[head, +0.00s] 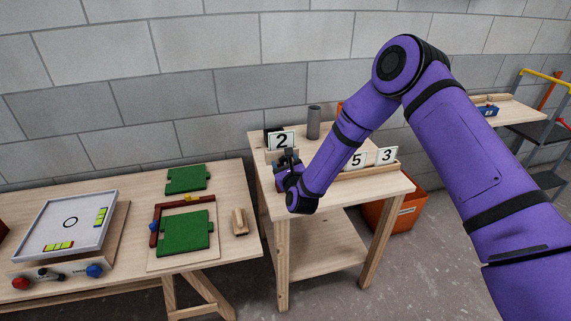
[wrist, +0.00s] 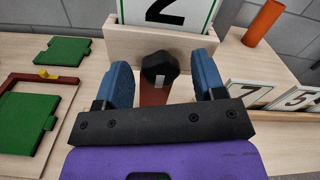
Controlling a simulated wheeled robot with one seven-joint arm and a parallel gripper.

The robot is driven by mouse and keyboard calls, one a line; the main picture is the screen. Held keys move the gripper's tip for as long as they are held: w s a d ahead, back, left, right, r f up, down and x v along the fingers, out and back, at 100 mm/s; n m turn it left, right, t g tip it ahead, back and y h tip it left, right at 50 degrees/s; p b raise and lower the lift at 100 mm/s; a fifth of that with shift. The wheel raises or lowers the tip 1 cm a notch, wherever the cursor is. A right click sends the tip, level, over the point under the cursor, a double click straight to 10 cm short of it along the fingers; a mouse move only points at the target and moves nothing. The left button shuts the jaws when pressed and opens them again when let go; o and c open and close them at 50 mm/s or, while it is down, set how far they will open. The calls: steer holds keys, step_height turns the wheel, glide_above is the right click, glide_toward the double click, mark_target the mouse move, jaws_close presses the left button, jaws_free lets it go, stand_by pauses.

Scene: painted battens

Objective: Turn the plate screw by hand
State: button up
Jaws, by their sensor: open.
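In the wrist view a black lobed knob (wrist: 160,66), which looks like the plate screw, sits in front of a wooden holder (wrist: 150,42) carrying a number plate "2" (wrist: 165,10). A small pale mark shows below the knob, on a reddish-brown strip (wrist: 154,94). My gripper (wrist: 162,72) is open, its two blue fingers on the left and right of the knob with gaps on both sides. In the head view my gripper (head: 287,160) is in front of the "2" plate (head: 281,141). The knob cannot be made out there.
More number plates, a "5" (head: 356,160) and a "3" (head: 387,155), stand to the right on the wooden stand (head: 380,187). A grey cylinder (head: 314,122) stands behind. The left table holds green boards (head: 184,232), a wooden block (head: 240,222) and a grey tray (head: 75,205).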

steer(key=shift+c, duration=0.4)
steer(key=c, duration=0.8)
steer(key=shift+c, duration=0.2)
